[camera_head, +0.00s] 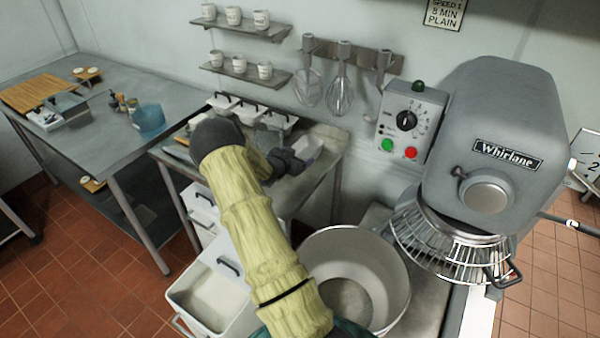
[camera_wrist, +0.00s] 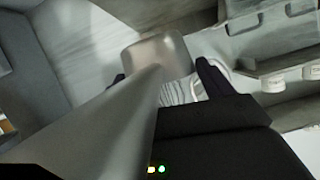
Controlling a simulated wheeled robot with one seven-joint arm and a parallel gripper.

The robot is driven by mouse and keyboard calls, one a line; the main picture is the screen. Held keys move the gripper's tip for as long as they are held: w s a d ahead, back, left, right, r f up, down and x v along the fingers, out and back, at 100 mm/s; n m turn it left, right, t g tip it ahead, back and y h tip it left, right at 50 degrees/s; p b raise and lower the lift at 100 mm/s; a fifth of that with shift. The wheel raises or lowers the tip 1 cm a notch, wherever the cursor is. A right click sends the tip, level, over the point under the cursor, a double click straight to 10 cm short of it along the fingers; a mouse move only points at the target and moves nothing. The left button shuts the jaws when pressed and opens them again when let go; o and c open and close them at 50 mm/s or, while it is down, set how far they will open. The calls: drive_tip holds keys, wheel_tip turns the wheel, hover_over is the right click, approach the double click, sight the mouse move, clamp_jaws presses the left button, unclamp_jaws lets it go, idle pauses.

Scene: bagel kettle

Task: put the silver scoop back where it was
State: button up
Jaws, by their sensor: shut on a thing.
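My gripper (camera_head: 287,163) is shut on the silver scoop (camera_head: 309,149), above the small metal side table (camera_head: 325,140) by the back wall. Only part of the scoop shows past the dark fingers in the head view. In the wrist view the scoop's grey metal (camera_wrist: 95,125) fills the left and lower middle, close to the lens. A blunt metal part of it shows between the two fingertips of my gripper (camera_wrist: 163,75). My arm hides part of the side table. I cannot tell whether the scoop touches anything below.
Lidded bins (camera_head: 240,110) line the back of the side table. A white bin (camera_head: 205,295) stands open below. A large mixing bowl (camera_head: 390,258) and the grey mixer (camera_head: 490,130) stand at right. Whisks (camera_head: 340,92) hang on the wall rack. Shelves with cups (camera_head: 245,68) are above.

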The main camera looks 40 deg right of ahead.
drive_tip(key=shift+f, duration=1.65)
drive_tip(key=shift+f+p, duration=0.1)
drive_tip(key=shift+p, duration=0.2)
wheel_tip(320, 180, down, 4)
drive_tip(key=shift+r+p, duration=0.15)
drive_tip(key=shift+p, duration=0.5)
drive_tip(key=shift+f, duration=0.3)
drive_tip(key=o, duration=1.1)
drive_tip(key=shift+c, duration=0.2)
drive_tip(key=shift+a+r, duration=0.1)
drive_tip(key=shift+r, duration=0.1)
